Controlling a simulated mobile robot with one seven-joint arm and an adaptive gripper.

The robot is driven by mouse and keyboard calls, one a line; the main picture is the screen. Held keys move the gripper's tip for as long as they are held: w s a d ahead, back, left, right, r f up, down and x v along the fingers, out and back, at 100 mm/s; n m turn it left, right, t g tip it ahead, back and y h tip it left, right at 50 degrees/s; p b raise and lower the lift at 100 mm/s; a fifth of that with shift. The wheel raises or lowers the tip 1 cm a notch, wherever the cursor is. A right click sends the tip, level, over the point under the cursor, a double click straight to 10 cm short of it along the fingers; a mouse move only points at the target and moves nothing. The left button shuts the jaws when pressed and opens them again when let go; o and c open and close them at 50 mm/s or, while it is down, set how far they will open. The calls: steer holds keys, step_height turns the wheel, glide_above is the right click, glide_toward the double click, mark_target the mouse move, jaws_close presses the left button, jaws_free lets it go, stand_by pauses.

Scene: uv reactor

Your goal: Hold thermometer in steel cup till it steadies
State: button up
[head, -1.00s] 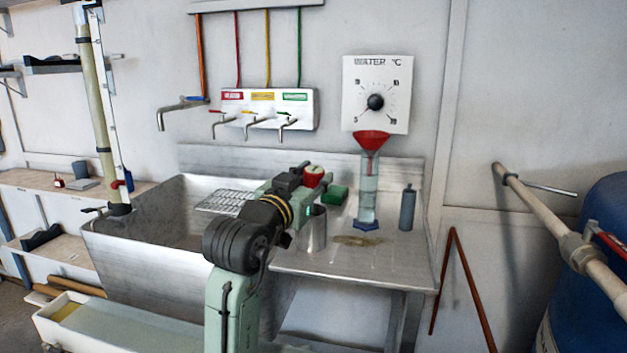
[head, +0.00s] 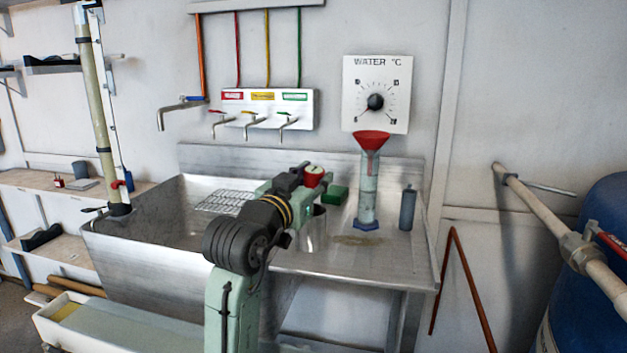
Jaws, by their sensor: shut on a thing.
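The thermometer (head: 315,174) has a red head with a pale round face, tilted toward me. My gripper (head: 302,178) is shut on it above the steel cup; my arm hides the fingers. The steel cup (head: 316,234) stands on the sink's drainboard, partly behind my forearm. The thermometer's stem is hidden, so I cannot tell whether it is inside the cup or how deep. The small face is too small to read.
The sink basin (head: 150,223) is at left. Taps (head: 253,122) and a water dial (head: 376,94) are on the wall.

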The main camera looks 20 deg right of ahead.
stand_by(0.4)
steer(key=shift+r+p, duration=3.6)
steer(key=shift+r, duration=0.7)
